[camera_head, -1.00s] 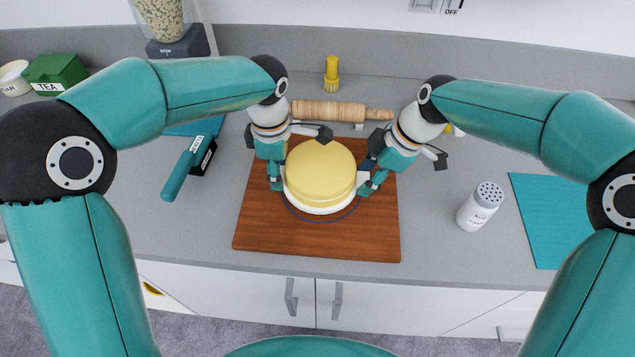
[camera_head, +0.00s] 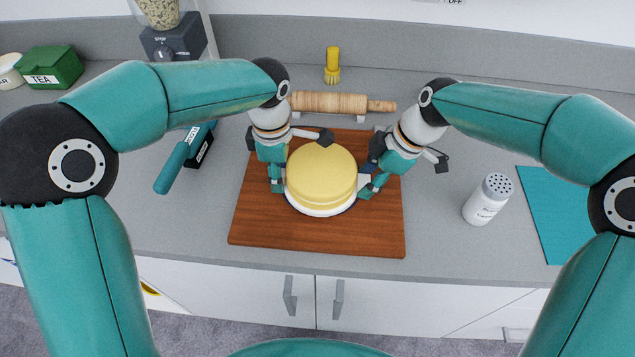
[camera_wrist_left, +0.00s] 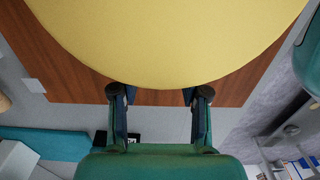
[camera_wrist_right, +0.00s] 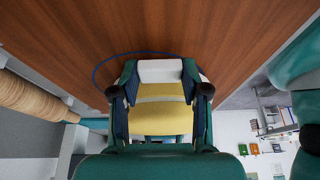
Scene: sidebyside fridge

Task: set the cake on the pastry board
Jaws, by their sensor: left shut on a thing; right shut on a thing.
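The round yellow cake (camera_head: 320,172) has a white base (camera_head: 322,211) and sits over the middle of the brown pastry board (camera_head: 270,232). A blue ring on the board shows at the base's edge; I cannot tell whether the base touches the board. My left gripper (camera_head: 277,187) is shut at the cake's left side; what it grips is hidden under the cake in the left wrist view. My right gripper (camera_head: 369,186) is shut on a white tab (camera_wrist_right: 160,71) at the cake's right side. The yellow cake (camera_wrist_right: 160,118) shows between its fingers in the right wrist view.
A rolling pin (camera_head: 330,103) and a yellow brush (camera_head: 332,66) lie behind the board. A white shaker (camera_head: 488,200) and a teal mat (camera_head: 570,215) are to the right. A teal-handled tool (camera_head: 172,168) is to the left. The board's front part is bare.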

